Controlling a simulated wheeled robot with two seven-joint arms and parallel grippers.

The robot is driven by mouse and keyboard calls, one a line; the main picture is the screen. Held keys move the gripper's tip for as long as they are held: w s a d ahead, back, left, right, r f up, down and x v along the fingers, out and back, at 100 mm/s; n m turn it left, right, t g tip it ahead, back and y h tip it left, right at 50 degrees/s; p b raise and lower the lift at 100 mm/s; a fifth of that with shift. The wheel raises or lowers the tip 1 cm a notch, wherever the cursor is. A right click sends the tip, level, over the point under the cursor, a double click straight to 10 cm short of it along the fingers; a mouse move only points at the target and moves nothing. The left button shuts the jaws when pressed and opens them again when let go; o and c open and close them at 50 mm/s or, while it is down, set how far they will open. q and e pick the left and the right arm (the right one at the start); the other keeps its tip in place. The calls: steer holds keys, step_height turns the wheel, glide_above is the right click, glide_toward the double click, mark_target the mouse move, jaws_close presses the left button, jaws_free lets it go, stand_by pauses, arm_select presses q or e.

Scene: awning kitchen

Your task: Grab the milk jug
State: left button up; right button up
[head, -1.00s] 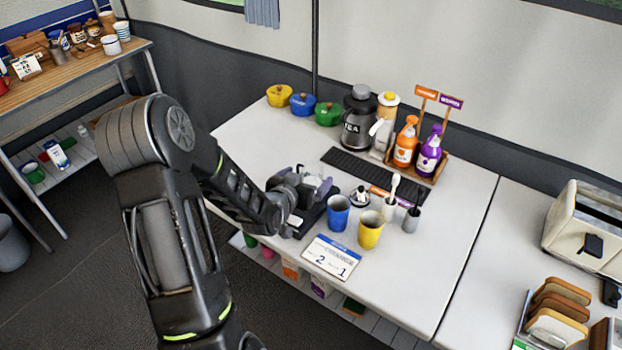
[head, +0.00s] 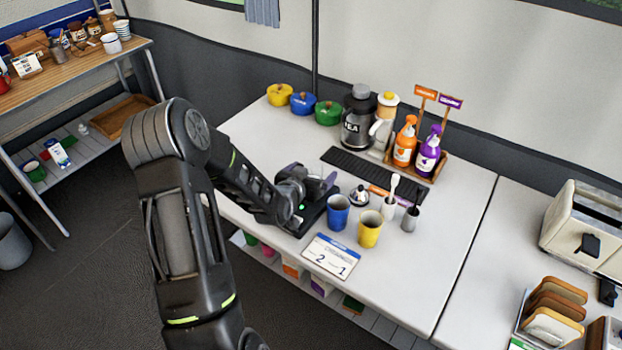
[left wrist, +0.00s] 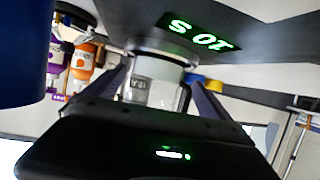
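A shiny, clear or metallic vessel, apparently the milk jug (left wrist: 152,88), shows in the left wrist view between my finger pads, with lettering on its side. It stands against the dark scale (left wrist: 200,35) with lit green characters; this view looks upside down. My left gripper (head: 316,184) is low over the black scale (head: 312,216) on the white table in the head view. Its fingers are spread on both sides of the jug; I see no clear contact. The gripper mostly hides the jug in the head view. My right gripper is not in view.
A blue cup (head: 338,212) and a yellow cup (head: 370,229) stand close right of the scale. A white card (head: 330,256) lies in front.

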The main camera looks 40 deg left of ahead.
arm_select(q)
steer(key=c, duration=1.6)
steer(key=shift+r, duration=0.15)
steer(key=shift+r+b, duration=0.45)
steer(key=shift+r, duration=4.4)
